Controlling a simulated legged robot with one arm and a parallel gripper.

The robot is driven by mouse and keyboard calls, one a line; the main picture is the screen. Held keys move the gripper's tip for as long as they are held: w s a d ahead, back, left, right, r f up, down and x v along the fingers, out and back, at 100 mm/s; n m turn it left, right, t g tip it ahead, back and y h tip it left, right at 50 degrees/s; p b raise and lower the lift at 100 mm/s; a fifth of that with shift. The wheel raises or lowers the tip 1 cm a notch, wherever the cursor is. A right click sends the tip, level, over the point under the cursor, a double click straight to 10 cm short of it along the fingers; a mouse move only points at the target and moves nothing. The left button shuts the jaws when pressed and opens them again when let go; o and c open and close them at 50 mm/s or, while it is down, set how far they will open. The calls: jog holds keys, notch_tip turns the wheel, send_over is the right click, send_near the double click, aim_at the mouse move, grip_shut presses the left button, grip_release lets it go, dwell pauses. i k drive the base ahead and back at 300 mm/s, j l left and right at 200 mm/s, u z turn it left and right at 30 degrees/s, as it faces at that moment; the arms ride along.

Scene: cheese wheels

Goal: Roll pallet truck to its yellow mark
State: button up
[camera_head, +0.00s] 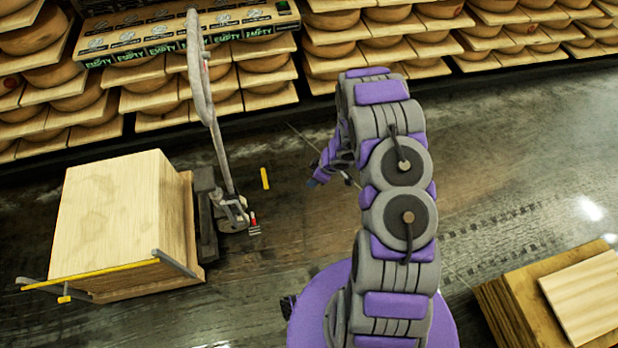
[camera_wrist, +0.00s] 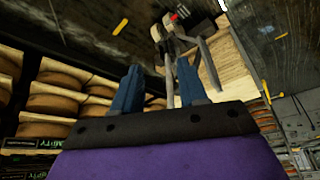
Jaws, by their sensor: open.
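The grey pallet truck (camera_head: 207,215) stands left of centre in the head view, its long handle (camera_head: 210,115) rising toward the shelves. A block of pale wooden boards (camera_head: 120,215) sits on it. A short yellow mark (camera_head: 265,178) lies on the floor just right of the handle; a yellow strip also shows in the wrist view (camera_wrist: 120,27). My gripper (camera_head: 318,180) is right of the handle, apart from it. In the wrist view my gripper (camera_wrist: 160,80) has two blue fingers spread, with nothing held. Grey bars of the truck (camera_wrist: 205,62) show beyond the fingers.
Shelves of cheese wheels (camera_head: 335,45) line the back, with a stack of flat printed boxes (camera_head: 190,30) at the back left. A yellow bar (camera_head: 110,270) runs along the load's front. A wooden board stack (camera_head: 510,305) stands lower right. Dark floor right of my arm is clear.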

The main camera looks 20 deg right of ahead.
aim_at(230, 215)
jog(key=i+l+u, duration=0.1)
jog(key=u, duration=0.3)
jog(key=l+u, duration=0.15)
jog(key=u, duration=0.2)
jog(key=i+l+u, duration=0.1)
jog(key=u, duration=0.3)
jog(key=l, duration=0.1)
